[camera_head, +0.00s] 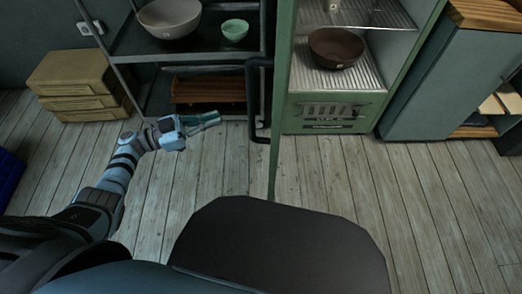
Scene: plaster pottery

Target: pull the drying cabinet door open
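The green drying cabinet (289,115) stands at the upper centre, its shelves exposed. Its door (275,160) stands swung out toward me and shows nearly edge-on as a thin green strip. A black bar handle (252,100) sits on the door's left side. My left gripper (212,119) is left of the handle, apart from it, with its fingers pointing right. It looks open and empty, with a narrow gap between the fingers. My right gripper is not in view.
A brown bowl (336,47) stands inside the cabinet. A dark rack at left holds a large pale bowl (170,17) and a small green bowl (235,30). Stacked tan boxes (80,80) stand at far left. A grey-green cupboard (440,85) is at right. The wooden floor (420,200) is clear.

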